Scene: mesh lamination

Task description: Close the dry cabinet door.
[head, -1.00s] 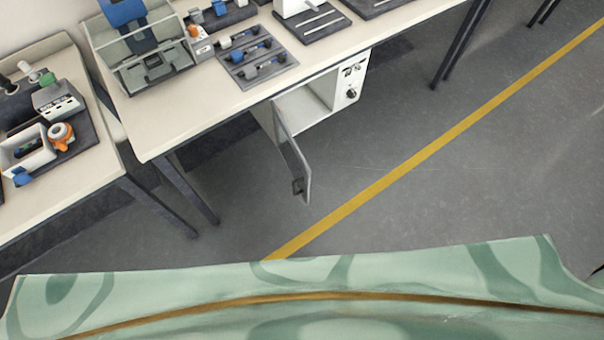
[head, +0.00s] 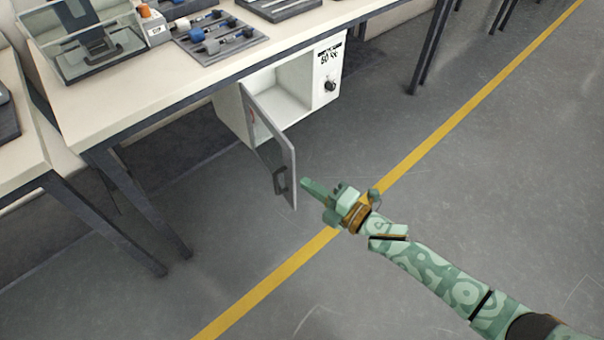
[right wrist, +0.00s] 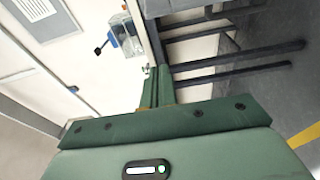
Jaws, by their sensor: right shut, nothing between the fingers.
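The dry cabinet (head: 326,75) is a white box under the bench, with a dial on its right side panel. Its door (head: 271,147) stands wide open, swung out toward me, with a dark handle (head: 281,181) near its free edge. The visible interior looks empty. My right gripper (head: 305,184) is shut and empty, just right of the door's free edge near the handle; I cannot tell if it touches. In the right wrist view its closed green fingers (right wrist: 157,88) show, and the cabinet is not clearly seen there. My left gripper is not in view.
The bench (head: 130,100) above the cabinet holds a clear-lidded case (head: 85,45) and a tray of tools (head: 218,38). Dark bench legs (head: 135,215) stand left of the door. The grey floor with a yellow line (head: 440,135) is open to the right.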

